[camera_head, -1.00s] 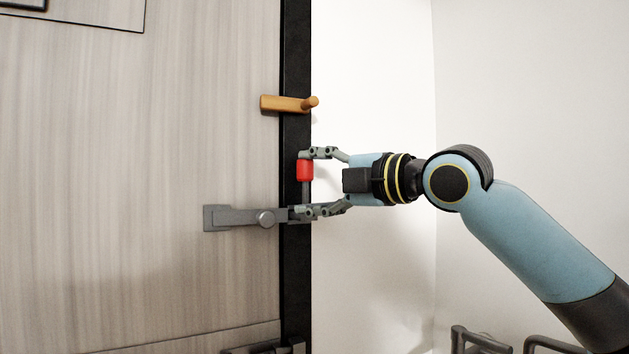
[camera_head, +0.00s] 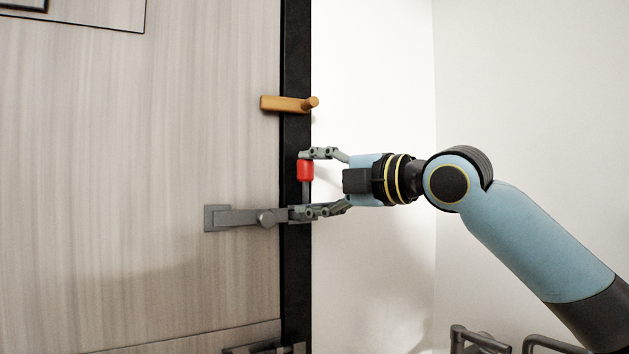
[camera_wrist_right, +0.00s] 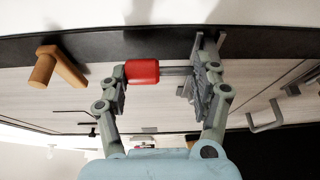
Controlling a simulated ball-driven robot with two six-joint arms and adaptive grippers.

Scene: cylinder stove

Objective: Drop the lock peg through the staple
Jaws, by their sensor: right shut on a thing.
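The lock peg has a red head (camera_head: 305,170) and a grey shaft, upright at the black door edge. My right gripper (camera_head: 308,183) comes in from the right, one finger at the top of the red head and the other low beside the metal hasp (camera_head: 240,217). It is shut on the peg lengthwise. In the right wrist view the red head (camera_wrist_right: 142,71) touches one finger, and the grey shaft runs towards the staple (camera_wrist_right: 208,45) by the other finger. The lower finger partly hides the staple, so I cannot tell how deep the shaft sits. My left gripper is not in view.
A wooden turn latch (camera_head: 285,103) sits above the peg on the door edge. Another hasp-like fitting (camera_head: 262,348) shows at the bottom edge. Grey bars (camera_head: 480,340) stand at the lower right. The white wall behind my arm is clear.

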